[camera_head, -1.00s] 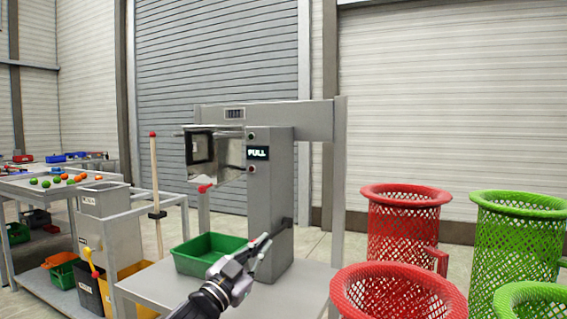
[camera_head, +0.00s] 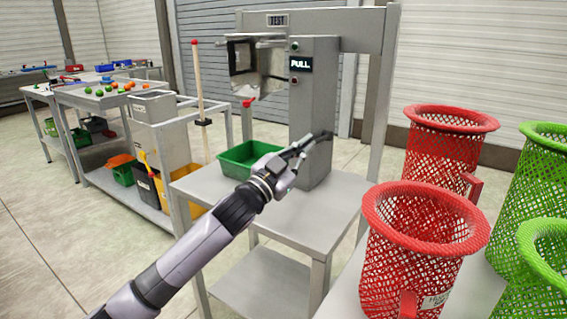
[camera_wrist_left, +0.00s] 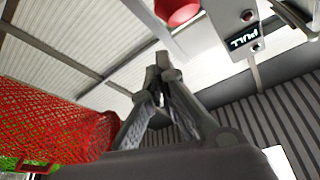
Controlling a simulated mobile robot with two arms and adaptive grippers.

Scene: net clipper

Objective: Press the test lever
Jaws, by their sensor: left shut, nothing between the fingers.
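The grey test machine (camera_head: 314,110) stands on a grey table. A lever with a red knob (camera_head: 247,103) hangs below its mirrored box (camera_head: 256,70). My right gripper is not in view.
A green tray (camera_head: 248,158) stands on the table (camera_head: 300,218) left of the column. Red mesh baskets (camera_head: 425,245) and green ones (camera_head: 540,190) stand at the right. A cart with bins (camera_head: 152,192) and a pole (camera_head: 198,90) stand at left.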

